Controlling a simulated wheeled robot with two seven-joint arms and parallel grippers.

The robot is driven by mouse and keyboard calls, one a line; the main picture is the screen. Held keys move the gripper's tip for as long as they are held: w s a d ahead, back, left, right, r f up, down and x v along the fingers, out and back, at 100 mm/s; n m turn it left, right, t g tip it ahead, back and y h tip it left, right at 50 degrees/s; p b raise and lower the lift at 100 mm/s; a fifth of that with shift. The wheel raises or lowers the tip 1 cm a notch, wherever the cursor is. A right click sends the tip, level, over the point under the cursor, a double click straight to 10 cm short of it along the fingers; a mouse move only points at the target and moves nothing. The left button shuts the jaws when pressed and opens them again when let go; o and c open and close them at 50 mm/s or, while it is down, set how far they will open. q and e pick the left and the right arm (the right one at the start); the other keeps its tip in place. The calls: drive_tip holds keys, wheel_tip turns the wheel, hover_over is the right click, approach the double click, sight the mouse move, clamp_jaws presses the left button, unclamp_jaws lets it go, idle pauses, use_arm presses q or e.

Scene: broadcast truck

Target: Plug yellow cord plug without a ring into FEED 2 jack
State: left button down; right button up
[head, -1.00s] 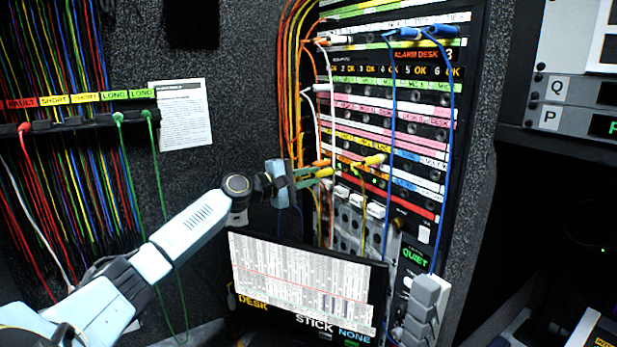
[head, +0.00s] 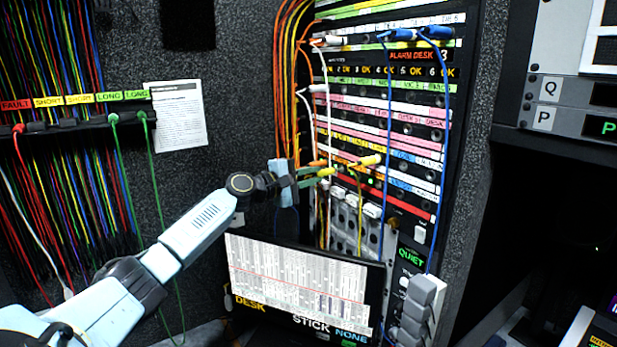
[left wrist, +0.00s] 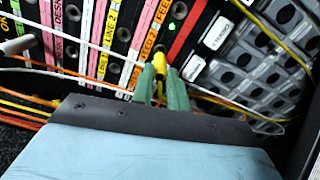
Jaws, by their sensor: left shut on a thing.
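My left gripper (head: 314,178) reaches in from the left to the front of the patch panel. Its green fingers (left wrist: 161,88) are shut on a yellow plug (left wrist: 159,64), which also shows in the head view (head: 327,172). The plug points at the panel beside the yellow-orange FEED labels (left wrist: 149,44); I cannot tell whether its tip is in a jack. A second yellow plug (head: 371,160) sits in the panel a little to the right, with a yellow cord hanging from it. Whether either plug has a ring is too small to tell. My right gripper is out of view.
White and orange cords (head: 300,90) hang along the panel's left side, and white cords cross near the gripper in the wrist view. Blue cords (head: 387,130) hang on the right. A screen (head: 298,285) stands below the arm. A cord rack (head: 80,122) is at left.

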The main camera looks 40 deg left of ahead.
use_arm(q)
drive_tip(key=shift+x, duration=0.8)
drive_tip(key=shift+w+d, duration=0.15)
drive_tip(key=shift+w, duration=0.15)
drive_tip(key=c, duration=1.3)
unclamp_jaws()
drive_tip(key=shift+s+a+f, duration=0.1)
drive_tip(key=shift+s+a, duration=0.1)
drive_tip(key=shift+s, duration=0.25)
drive_tip(key=b+v, duration=0.3)
drive_tip(key=v, duration=0.9)
drive_tip(key=shift+s, duration=0.25)
